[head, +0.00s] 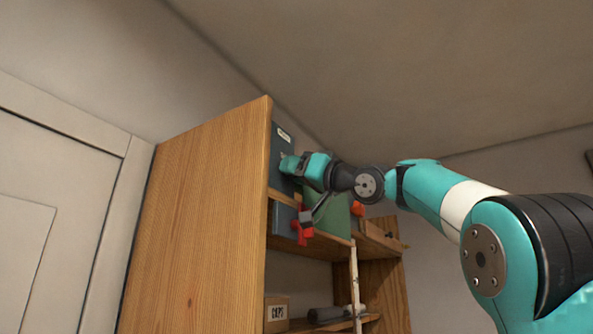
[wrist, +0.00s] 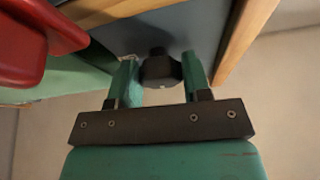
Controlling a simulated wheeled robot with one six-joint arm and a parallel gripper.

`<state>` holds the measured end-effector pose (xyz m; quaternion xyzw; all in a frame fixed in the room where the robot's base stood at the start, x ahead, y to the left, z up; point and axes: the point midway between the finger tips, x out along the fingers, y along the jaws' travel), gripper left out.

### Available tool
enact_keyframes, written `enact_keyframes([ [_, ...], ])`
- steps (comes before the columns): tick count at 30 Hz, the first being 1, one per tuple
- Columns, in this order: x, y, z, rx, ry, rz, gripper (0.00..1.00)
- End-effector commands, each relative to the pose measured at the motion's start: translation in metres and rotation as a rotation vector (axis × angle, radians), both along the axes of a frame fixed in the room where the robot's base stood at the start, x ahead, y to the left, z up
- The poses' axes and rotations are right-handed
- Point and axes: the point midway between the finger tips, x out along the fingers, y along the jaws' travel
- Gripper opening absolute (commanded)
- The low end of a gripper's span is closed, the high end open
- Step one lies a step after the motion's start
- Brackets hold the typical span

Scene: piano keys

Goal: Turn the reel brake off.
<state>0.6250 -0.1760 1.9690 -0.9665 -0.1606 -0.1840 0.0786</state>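A blue-grey panel (head: 279,150) with a small white label stands in the upper shelf bay; the label is too small to read. A dark knob (wrist: 160,69) sticks out from this panel, which also shows in the wrist view (wrist: 190,27); it may be the reel brake control. My gripper (wrist: 160,78) has its two teal fingers on either side of the knob. The fingers are apart, with the knob filling most of the space between their tips; I cannot tell whether they press on it. In the head view my gripper (head: 287,164) is at the panel and hides the knob.
The tall wooden shelf's side (head: 195,220) stands left of my arm. Below the gripper, a red part (head: 303,226) juts out from the shelf; a red thing fills the wrist view's upper left (wrist: 38,40). A labelled box (head: 276,314) stands lower. Open room lies right.

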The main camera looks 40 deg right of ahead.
Motion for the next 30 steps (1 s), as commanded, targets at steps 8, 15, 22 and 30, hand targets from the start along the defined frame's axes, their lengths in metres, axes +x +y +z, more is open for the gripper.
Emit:
enact_keyframes([
  [8, 0.0002, -0.0015, -0.0012, -0.088, -0.033, -0.001, 0.21],
  [15, -0.0003, -0.0003, 0.0004, -0.103, -0.037, 0.0, 0.21],
  [22, -0.0002, -0.0002, 0.0004, -0.103, -0.037, 0.0, 0.68],
  [30, -0.0039, -0.0024, -0.0028, -0.103, -0.038, -0.002, 0.68],
])
